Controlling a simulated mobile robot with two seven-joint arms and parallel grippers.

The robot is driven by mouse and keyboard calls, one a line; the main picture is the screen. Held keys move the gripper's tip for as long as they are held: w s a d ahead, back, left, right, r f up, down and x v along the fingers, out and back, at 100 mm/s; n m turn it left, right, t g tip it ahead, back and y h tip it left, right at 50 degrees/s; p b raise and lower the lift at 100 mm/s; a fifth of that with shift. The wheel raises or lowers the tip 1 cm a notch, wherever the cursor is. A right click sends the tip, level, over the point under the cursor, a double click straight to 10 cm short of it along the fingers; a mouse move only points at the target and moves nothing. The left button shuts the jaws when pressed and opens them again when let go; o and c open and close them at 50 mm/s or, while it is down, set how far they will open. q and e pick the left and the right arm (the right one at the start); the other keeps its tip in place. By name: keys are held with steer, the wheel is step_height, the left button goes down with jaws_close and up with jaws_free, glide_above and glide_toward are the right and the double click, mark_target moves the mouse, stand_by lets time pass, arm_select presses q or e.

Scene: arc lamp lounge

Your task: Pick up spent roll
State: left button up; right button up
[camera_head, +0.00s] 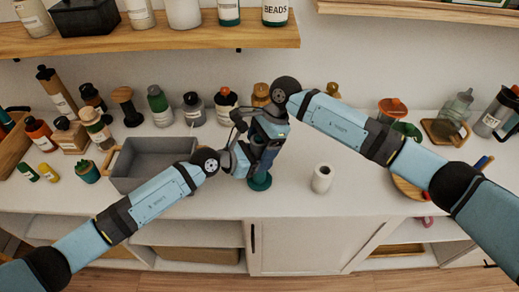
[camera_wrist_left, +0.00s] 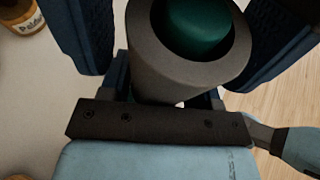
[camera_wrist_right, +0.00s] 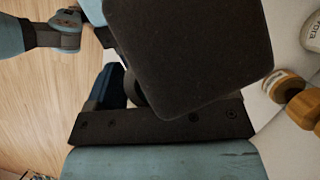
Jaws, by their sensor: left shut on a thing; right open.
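A grey-brown tube, the spent roll (camera_wrist_left: 155,60), stands around a green post (camera_wrist_left: 195,22) in the left wrist view. My left gripper (camera_wrist_left: 180,45) is shut on the tube, a dark finger on each side. In the head view the green base (camera_head: 260,183) of the holder shows on the counter under my grippers, and the tube is mostly hidden there. My right gripper (camera_head: 268,128) is open, just above and beside the left one. A large dark block fills the middle of the right wrist view; I cannot tell what it is.
A white roll (camera_head: 321,178) stands on the counter (camera_head: 345,150) right of the holder. Several bottles line the back, under a wooden shelf (camera_head: 150,38). Counter around the white roll is clear.

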steer(key=shift+f, duration=0.1)
steer(key=c, duration=1)
step_height(320, 180, up, 10)
steer(key=shift+r, duration=0.1)
steer(key=shift+r, duration=0.1)
steer(key=shift+r, duration=2.05)
arm_select(q)
steer(key=o, duration=1.2)
